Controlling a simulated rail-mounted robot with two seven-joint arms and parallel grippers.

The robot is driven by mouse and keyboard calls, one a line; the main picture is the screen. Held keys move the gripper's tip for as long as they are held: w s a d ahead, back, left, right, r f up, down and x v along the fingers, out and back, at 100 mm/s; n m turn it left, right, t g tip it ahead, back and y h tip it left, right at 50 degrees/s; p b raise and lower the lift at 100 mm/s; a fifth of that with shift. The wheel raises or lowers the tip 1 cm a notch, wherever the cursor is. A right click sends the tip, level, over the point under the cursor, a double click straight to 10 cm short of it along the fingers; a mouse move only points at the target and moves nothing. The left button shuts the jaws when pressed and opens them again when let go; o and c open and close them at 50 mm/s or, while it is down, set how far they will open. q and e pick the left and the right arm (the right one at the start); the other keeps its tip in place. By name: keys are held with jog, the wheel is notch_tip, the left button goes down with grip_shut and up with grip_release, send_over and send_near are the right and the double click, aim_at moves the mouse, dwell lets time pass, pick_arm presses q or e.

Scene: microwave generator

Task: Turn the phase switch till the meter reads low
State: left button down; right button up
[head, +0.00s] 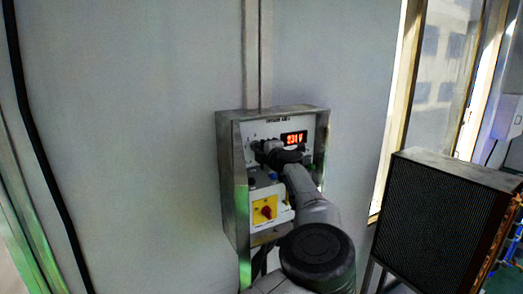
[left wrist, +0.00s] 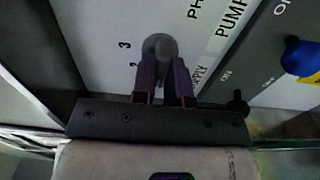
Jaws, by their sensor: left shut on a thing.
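The meter (head: 294,138) is a small display with orange digits at the top right of the grey control box (head: 233,180); it seems to read 231 V. The phase switch (left wrist: 160,46) is a round grey knob on the white panel in the left wrist view, with the numbers 3 and 2 printed to its left. My left gripper (head: 262,148) is at the upper part of the panel, below and left of the meter. In the left wrist view its dark fingers (left wrist: 164,80) are shut on the knob from both sides. The knob's pointer is not clear. My right gripper is not in view.
A red rotary switch on a yellow plate (head: 265,209) is lower on the panel. A blue knob (left wrist: 302,58) and a black toggle (left wrist: 237,103) are right of my fingers in the left wrist view. A dark grilled unit (head: 430,225) stands at the right, near a window.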

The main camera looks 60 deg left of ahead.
pick_arm(q)
jog(key=m+p, duration=0.4)
jog(key=m, duration=0.4)
jog(key=shift+m, duration=0.3)
dwell(0.4)
jog(key=c, duration=1.1)
grip_release()
jog(key=shift+c, duration=0.2)
jog(key=shift+d, duration=0.15)
jog(key=s+d+b, duration=0.1)
jog(key=d+b, duration=0.7)
jog(key=d, duration=0.5)
jog(key=shift+d+b, duration=0.25)
jog(key=shift+b, duration=0.15)
